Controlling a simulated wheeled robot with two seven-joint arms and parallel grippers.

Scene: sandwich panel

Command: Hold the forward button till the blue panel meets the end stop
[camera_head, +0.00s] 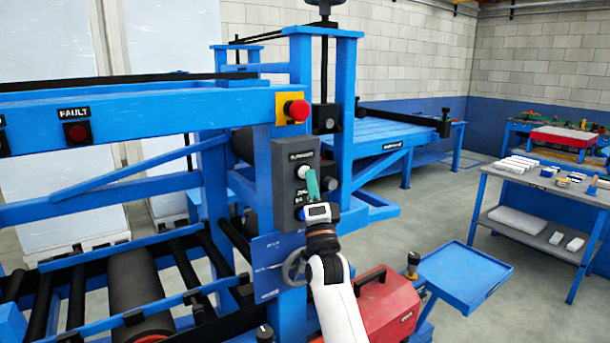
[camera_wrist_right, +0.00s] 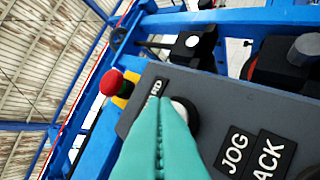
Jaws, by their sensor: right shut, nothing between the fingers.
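The grey control box (camera_head: 296,178) is mounted on a blue post, with a pale round button (camera_head: 302,172) on its face. In the wrist view, this button (camera_wrist_right: 187,112) sits below a label ending in "RD" and is partly hidden by my fingers. My right gripper (camera_head: 312,176) has its teal fingers shut and empty; its tips (camera_wrist_right: 163,102) are at the button, but I cannot tell whether they press it. A flat blue surface (camera_head: 378,132) lies behind the post, with a black bar (camera_head: 402,119) across it; I cannot tell whether these are the panel and end stop. My left gripper is not in view.
A red emergency button (camera_head: 297,110) on a yellow plate sits above the box. A "JOG BACK" label (camera_wrist_right: 255,155) is lower on the box. A handwheel (camera_head: 295,267), red machine (camera_head: 385,305) and blue tray (camera_head: 465,275) are near my right arm.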

